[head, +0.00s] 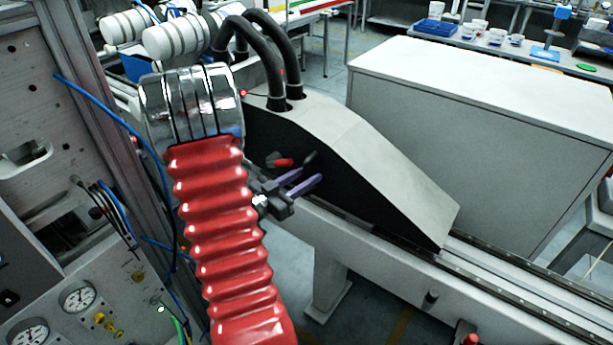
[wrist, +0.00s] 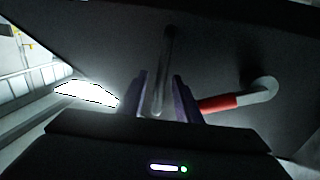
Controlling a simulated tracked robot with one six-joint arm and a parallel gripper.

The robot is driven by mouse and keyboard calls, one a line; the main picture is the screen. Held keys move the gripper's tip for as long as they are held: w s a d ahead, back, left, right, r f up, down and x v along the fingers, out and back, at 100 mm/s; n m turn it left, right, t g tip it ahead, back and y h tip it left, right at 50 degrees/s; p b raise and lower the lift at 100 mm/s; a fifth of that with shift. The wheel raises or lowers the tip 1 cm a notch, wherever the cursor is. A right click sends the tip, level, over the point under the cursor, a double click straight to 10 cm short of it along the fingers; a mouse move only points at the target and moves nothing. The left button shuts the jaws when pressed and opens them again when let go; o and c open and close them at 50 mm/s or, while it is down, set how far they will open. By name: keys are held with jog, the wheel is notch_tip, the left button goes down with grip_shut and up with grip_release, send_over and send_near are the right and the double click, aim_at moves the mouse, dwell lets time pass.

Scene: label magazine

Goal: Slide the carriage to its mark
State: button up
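The carriage (head: 370,150) is a wedge-shaped block with a pale sloping top and a black side, seated on a long rail (head: 500,275). My gripper (head: 307,180) is in front of its black side, its two purple fingers apart. In the wrist view, a grey upright bar (wrist: 163,60) on the dark face shows between the open fingers (wrist: 160,88), with a gap on each side. Whether the fingertips reach around it is hard to tell. A red-sleeved lever (head: 284,162) is on the same face; it lies right of the fingers in the wrist view (wrist: 220,103). I cannot identify the mark.
Two thick black hoses (head: 278,45) enter the carriage top. A machine panel with gauges (head: 78,298) stands at left. A large grey cabinet (head: 470,120) stands behind the rail. The rail's right stretch looks clear; a red knob (head: 467,334) is on its near side.

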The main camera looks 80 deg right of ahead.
jog(key=shift+s+d, duration=0.15)
jog(key=shift+c, duration=0.7)
grip_shut()
